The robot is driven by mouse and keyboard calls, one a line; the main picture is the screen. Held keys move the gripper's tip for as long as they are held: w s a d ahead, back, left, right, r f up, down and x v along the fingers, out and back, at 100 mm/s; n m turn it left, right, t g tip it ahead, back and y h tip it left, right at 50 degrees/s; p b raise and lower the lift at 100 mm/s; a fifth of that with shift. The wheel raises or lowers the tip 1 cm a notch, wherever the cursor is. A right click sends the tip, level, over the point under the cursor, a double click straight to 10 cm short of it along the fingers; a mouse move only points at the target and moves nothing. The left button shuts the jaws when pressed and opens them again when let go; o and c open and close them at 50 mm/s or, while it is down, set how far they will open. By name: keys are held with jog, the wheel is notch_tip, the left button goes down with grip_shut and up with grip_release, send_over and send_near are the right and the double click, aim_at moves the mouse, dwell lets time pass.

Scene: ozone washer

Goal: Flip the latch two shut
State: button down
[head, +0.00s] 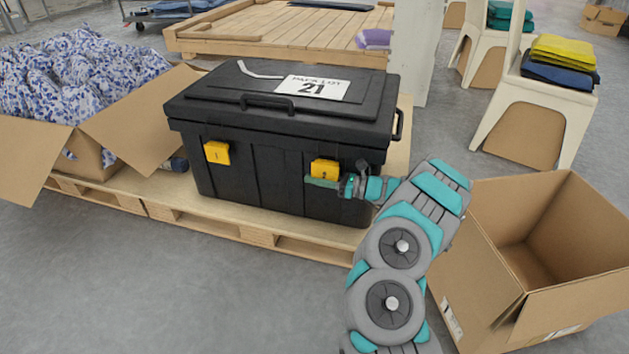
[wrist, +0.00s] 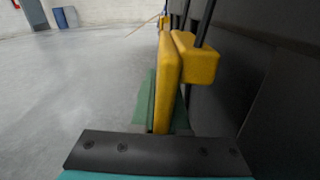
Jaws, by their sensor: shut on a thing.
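A black lidded box (head: 280,160) stands on a pallet with its lid down. Yellow latch two (head: 324,168), marked 2, is on the right of its front face. Yellow latch one (head: 216,152), marked 1, is on the left. My gripper (head: 322,182) is at the lower part of latch two, shut on it. In the wrist view, the yellow latch (wrist: 168,80) stands between the green finger pads, with a yellow block behind it against the box wall. The far ends of the fingers are partly hidden by the latch.
The wooden pallet (head: 255,236) juts out below the box. An open empty cardboard box (head: 560,250) is at the right near my arm. A carton of blue-and-white cloth (head: 75,75) is at the left. The floor in front is clear.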

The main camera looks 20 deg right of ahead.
jog(key=c, duration=0.9)
grip_release()
jog(key=shift+p+v, duration=0.3)
jog(key=shift+v, duration=3.65)
